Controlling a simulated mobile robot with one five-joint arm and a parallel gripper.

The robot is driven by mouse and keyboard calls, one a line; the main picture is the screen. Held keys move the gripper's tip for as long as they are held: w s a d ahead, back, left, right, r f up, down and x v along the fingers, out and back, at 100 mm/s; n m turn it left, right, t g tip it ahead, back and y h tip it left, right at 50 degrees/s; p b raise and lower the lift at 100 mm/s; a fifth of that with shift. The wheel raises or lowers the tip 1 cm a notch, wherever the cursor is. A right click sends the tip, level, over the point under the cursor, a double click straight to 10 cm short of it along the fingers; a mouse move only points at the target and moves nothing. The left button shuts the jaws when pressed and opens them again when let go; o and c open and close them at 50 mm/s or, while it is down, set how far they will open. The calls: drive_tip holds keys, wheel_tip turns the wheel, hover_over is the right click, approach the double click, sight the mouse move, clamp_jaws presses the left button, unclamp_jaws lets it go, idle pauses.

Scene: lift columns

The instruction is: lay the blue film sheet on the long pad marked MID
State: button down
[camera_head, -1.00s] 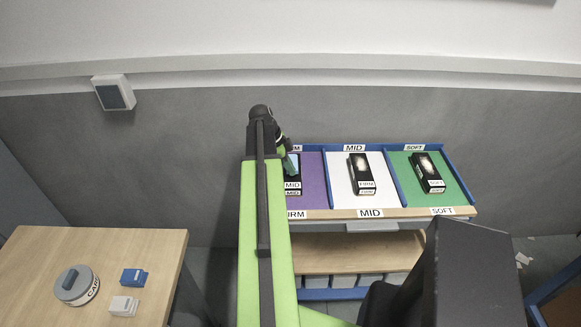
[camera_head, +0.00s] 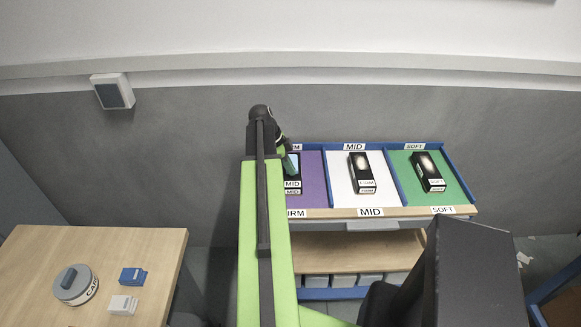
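The long black pad marked MID (camera_head: 292,185) lies in the purple compartment, partly hidden by my arm. A small pale blue patch (camera_head: 294,161) shows at its far end, just beside my gripper. It may be the blue film sheet, but I cannot tell whether it is held or touches the pad. My gripper (camera_head: 287,152) is at the far end of my green arm, over the left side of the tray. Its fingers are too small and covered to tell open from shut.
The blue-rimmed tray (camera_head: 458,176) has a white MID compartment holding a FIRM pad (camera_head: 362,172) and a green compartment holding a SOFT pad (camera_head: 428,172). A wooden table (camera_head: 150,247) at left bears a round grey container (camera_head: 75,286), a blue block (camera_head: 132,276) and a white block (camera_head: 123,305).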

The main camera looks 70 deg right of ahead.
drive_tip(key=c, duration=1.6)
unclamp_jaws()
drive_tip(key=o, duration=0.5)
drive_tip(key=shift+s, duration=0.1)
drive_tip(key=shift+r, duration=0.15)
wheel_tip(320, 180, up, 7)
drive_tip(key=p, duration=0.7)
drive_tip(key=shift+r+p, duration=0.2)
drive_tip(key=shift+p, duration=0.15)
drive_tip(key=shift+f, duration=0.1)
